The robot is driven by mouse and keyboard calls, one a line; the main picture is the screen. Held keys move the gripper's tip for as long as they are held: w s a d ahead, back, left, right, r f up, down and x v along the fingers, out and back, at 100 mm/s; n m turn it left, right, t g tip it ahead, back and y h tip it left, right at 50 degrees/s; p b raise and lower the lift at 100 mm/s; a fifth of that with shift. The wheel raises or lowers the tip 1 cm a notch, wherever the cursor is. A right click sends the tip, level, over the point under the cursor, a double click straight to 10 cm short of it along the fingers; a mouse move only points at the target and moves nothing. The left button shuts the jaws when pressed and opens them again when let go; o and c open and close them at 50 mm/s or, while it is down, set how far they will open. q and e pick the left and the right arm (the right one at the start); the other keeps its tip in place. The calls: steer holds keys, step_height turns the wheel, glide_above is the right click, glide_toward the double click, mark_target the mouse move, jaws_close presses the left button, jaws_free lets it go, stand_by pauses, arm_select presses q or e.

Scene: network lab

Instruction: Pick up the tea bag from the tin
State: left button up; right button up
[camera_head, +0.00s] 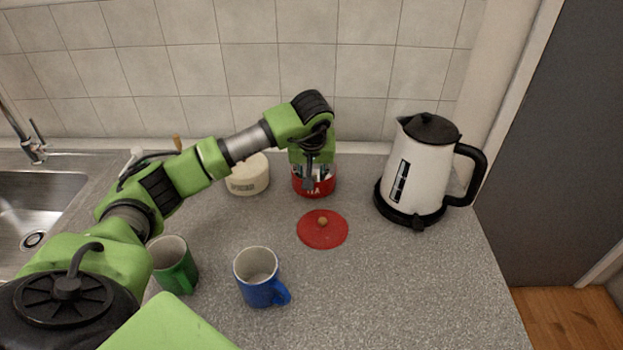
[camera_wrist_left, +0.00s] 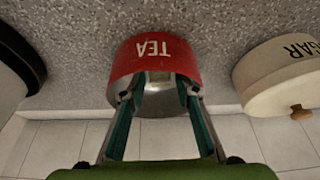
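The red tin (camera_head: 315,187) marked TEA stands open on the counter near the back wall. It also shows upside down in the left wrist view (camera_wrist_left: 170,57). My left gripper (camera_head: 310,182) points down at the tin's mouth; in the wrist view its two fingers (camera_wrist_left: 159,93) are spread apart at the opening. A small pale patch (camera_wrist_left: 158,77) shows between the fingertips, possibly a tea bag; I cannot tell for sure. Nothing is visibly clamped. The tin's inside is mostly hidden by the gripper. My right gripper is not in view.
The tin's red lid (camera_head: 322,232) lies in front of it. A cream sugar pot (camera_head: 248,180) stands left of the tin, a white kettle (camera_head: 420,175) right. A blue mug (camera_head: 257,290) and green mug (camera_head: 176,275) stand nearer. The sink (camera_head: 40,210) is left; the front right counter is clear.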

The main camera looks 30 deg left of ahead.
arm_select(q)
steer(key=c, duration=0.4)
steer(key=shift+c, duration=0.2)
